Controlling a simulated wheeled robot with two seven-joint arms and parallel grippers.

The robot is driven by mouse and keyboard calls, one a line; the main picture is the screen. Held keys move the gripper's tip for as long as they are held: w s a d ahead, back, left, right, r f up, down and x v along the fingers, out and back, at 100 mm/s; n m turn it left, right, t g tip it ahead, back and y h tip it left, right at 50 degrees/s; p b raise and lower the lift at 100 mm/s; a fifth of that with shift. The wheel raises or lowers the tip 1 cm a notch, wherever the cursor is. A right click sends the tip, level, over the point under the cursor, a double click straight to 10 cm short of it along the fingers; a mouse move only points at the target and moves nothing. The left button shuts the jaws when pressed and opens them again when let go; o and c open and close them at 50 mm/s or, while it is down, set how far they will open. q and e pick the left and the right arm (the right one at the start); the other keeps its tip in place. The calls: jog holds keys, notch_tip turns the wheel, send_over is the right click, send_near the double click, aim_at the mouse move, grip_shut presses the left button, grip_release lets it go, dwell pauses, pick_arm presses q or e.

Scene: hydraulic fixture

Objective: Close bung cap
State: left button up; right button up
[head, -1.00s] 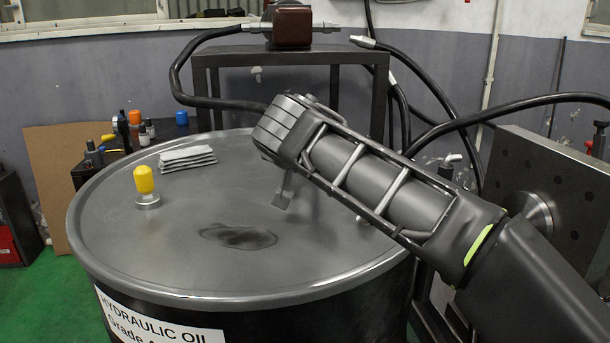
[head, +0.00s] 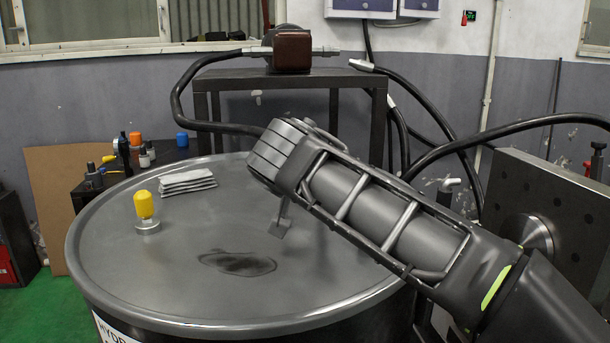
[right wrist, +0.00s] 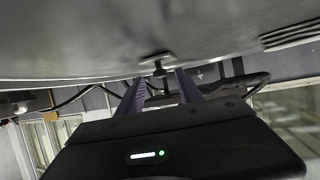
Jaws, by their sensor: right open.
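A black oil drum (head: 180,270) with a grey lid fills the left and centre of the head view. A yellow-topped knob on a round metal base (head: 145,207) stands upright on the lid at the left. My right gripper (head: 281,226) is over the lid at the right, mostly hidden behind its own arm. In the right wrist view my right gripper (right wrist: 160,80) is open, its two fingers apart. A small dark fitting on a pale base (right wrist: 157,62) stands on the lid beyond the fingertips, between them in the picture. I cannot tell whether it is the bung cap. My left gripper does not show.
A dark stain (head: 237,262) marks the lid's middle. Behind stand a metal frame (head: 290,82) with hoses and a bench with small bottles (head: 145,157). A drilled plate (head: 555,205) is at the right.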

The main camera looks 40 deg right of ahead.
jog(key=shift+p+v, duration=0.35)
jog(key=shift+v, duration=2.4)
